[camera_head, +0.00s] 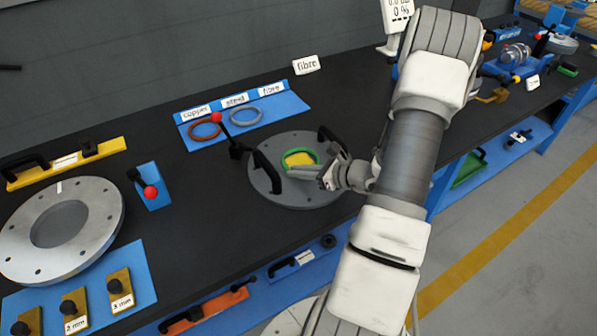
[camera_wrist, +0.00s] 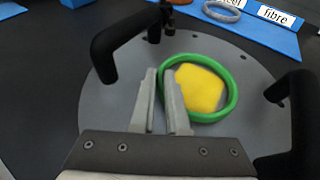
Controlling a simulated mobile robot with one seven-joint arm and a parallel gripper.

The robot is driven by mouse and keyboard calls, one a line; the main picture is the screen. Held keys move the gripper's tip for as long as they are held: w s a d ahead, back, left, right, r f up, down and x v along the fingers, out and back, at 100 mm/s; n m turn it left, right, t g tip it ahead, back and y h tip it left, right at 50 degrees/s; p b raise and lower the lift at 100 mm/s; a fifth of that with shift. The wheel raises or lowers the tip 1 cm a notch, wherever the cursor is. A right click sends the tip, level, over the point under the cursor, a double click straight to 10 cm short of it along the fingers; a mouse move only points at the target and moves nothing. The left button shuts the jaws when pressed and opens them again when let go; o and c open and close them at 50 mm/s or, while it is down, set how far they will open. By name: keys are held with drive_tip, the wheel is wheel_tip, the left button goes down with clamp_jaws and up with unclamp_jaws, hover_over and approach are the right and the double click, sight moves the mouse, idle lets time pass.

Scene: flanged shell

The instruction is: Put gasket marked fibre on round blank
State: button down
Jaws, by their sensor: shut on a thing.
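The gasket is a green ring (camera_head: 284,160), taken to be the fibre one, since the rack's place by the "fibre" label (camera_wrist: 275,16) is empty. My gripper (camera_wrist: 165,75) is shut on the ring's left side in the wrist view, one finger inside and one outside. The ring lies over the round blank (camera_head: 292,197), a grey disc with small holes and two black handles (camera_head: 266,172). The ring surrounds a yellow patch (camera_wrist: 200,88) on the disc. I cannot tell whether the ring touches the disc. My fingers partly hide the ring's near left side.
A blue rack (camera_head: 275,109) behind holds a copper ring (camera_head: 205,130) and a grey ring (camera_head: 246,116). A red-knobbed lever (camera_head: 216,118) stands at the disc's back left. A large grey flange (camera_head: 95,205) lies at the left.

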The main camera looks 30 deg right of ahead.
drive_tip(key=shift+f, duration=0.15)
drive_tip(key=c, duration=0.9)
unclamp_jaws()
drive_tip(key=shift+r, duration=0.35)
drive_tip(key=p+v, duration=0.1)
drive_tip(key=v, duration=1.1)
drive_tip(key=shift+f, duration=0.2)
